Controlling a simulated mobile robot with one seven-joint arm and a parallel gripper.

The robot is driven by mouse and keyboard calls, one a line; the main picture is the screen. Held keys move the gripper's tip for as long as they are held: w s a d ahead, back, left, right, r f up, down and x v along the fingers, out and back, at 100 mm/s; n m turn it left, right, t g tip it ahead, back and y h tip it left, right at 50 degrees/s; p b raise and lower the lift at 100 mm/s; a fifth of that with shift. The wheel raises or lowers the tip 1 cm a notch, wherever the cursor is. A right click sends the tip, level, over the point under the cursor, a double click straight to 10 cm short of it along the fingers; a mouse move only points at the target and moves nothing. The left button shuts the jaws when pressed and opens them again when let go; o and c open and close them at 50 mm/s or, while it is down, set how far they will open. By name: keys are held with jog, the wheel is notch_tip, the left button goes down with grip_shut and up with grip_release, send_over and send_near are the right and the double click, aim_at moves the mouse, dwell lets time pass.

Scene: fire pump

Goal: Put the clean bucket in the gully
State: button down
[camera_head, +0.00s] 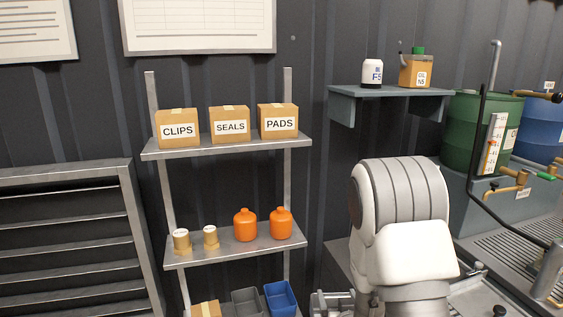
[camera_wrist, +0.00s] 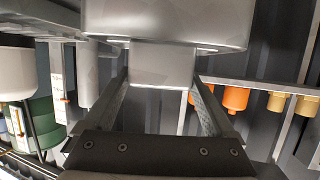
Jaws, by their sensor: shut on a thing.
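In the wrist view, which shows the room upside down, my gripper (camera_wrist: 162,82) is shut on a pale grey block. The block joins a wider pale body (camera_wrist: 165,22), cut off by the top edge, which looks like the clean bucket. Its inside and far end are hidden. In the head view my white arm fills the lower right middle, and neither the bucket nor the fingertips show clearly. I cannot make out the gully for certain; a slatted grey top (camera_head: 492,238) lies at the right.
A shelf rack at left holds boxes (camera_head: 230,124), tan pots and orange bottles (camera_head: 245,225), with blue (camera_head: 280,300) and grey bins below. A wall shelf (camera_head: 390,94) carries two containers. A green drum (camera_head: 472,130), blue drum, taps and a bent black pipe crowd the right.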

notch_tip(320, 180, up, 2)
jog(key=shift+r+p, duration=0.1)
jog(key=shift+p, duration=0.45)
jog(key=shift+f, duration=0.2)
jog(key=f, duration=0.2)
jog(key=s+f, duration=0.1)
jog(key=f, duration=0.1)
jog(key=shift+s+f, duration=0.1)
jog(key=shift+f, duration=0.15)
jog(key=shift+s+f, duration=0.2)
